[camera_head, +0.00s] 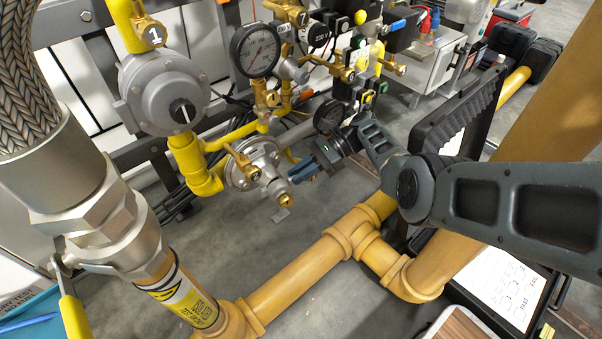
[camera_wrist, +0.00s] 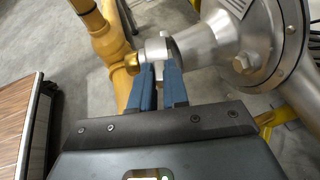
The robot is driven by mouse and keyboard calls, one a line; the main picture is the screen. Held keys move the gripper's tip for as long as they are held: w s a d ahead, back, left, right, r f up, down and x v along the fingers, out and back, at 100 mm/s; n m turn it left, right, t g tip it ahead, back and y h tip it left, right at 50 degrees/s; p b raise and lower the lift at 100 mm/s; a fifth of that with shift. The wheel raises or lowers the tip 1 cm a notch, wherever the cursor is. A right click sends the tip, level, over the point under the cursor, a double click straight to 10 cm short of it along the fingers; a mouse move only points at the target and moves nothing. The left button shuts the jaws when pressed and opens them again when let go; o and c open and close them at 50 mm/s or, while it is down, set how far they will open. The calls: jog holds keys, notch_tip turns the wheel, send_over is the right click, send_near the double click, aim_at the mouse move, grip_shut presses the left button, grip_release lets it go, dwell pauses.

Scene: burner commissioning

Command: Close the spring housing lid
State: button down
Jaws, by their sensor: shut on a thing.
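The regulator (camera_head: 258,160) is a silvery round body with a brass valve on top. Its spring housing (camera_head: 275,185) points down and right and ends in a brass piece (camera_head: 286,201). In the wrist view the silvery housing (camera_wrist: 205,42) comes in from the right, with a brass piece (camera_wrist: 131,60) beyond its left end. My gripper (camera_head: 296,174) is at the housing's end. Its blue fingers (camera_wrist: 158,68) are shut on a small pale metal part (camera_wrist: 155,48) there, which looks like the spring housing lid. The fingers partly hide it, and its exact angle is unclear.
Pressure gauges (camera_head: 256,50) and tagged brass valves stand above and behind. A thick yellow pipe (camera_head: 300,275) runs below my arm. A large grey regulator (camera_head: 163,93) is at the left. Bare floor (camera_head: 290,240) shows beneath the housing.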

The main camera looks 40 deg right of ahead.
jog(key=shift+a, duration=0.25)
jog(key=c, duration=1.1)
grip_release()
jog(key=s+d+r+p, duration=0.2)
jog(key=d+r+p, duration=0.1)
jog(key=s+d+r+p, duration=0.3)
jog(key=r, duration=0.1)
jog(key=s+d+r+p, duration=0.2)
jog(key=d+r+p, duration=0.1)
jog(key=r, duration=0.1)
jog(key=shift+s, duration=0.2)
jog(key=shift+c, duration=0.5)
